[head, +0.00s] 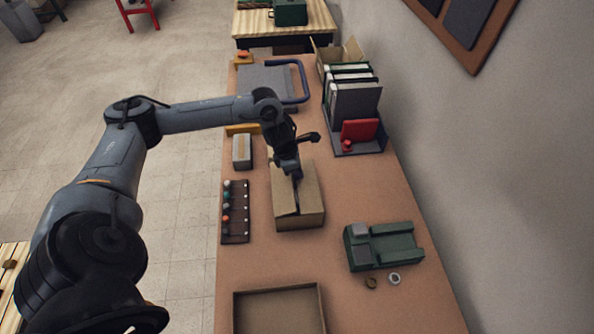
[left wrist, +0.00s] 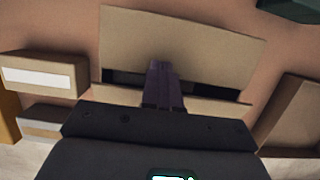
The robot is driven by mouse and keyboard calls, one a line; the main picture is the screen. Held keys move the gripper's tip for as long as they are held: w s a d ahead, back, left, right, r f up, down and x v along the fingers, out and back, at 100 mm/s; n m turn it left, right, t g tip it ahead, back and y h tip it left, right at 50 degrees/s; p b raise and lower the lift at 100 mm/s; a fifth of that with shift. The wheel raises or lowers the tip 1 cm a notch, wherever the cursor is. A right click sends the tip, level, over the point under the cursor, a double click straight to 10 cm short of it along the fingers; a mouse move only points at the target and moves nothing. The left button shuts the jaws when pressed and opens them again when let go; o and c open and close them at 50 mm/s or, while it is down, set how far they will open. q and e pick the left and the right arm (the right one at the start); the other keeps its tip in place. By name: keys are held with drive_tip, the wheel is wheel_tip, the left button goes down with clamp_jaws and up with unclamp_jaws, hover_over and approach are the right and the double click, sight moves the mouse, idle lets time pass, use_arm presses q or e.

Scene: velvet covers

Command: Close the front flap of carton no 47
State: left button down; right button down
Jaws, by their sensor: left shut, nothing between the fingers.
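A brown cardboard carton (head: 312,200) stands in the middle of the workbench; no number is legible on it. In the left wrist view a broad panel of the carton (left wrist: 190,35) lies above a narrow dark gap (left wrist: 215,90), with a thin cardboard strip (left wrist: 222,109) below the gap. My left gripper (head: 296,208) reaches down over the carton. Its fingers are shut and empty and hide the middle of the gap in the left wrist view (left wrist: 160,70). I cannot tell whether the fingertips touch the cardboard. My right gripper is out of view.
A shallow open box (head: 318,305) lies at the bench's near end. A green device (head: 390,246) stands at right, a rack of coloured knobs (head: 236,212) at left. Binders (head: 355,105) and a red item (head: 358,130) stand behind. Bare bench (head: 285,260) lies before the carton.

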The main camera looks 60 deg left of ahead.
use_arm(q)
drive_tip(key=shift+r, duration=0.15)
drive_tip(key=shift+r+p, duration=0.65)
drive_tip(key=shift+r, duration=0.05)
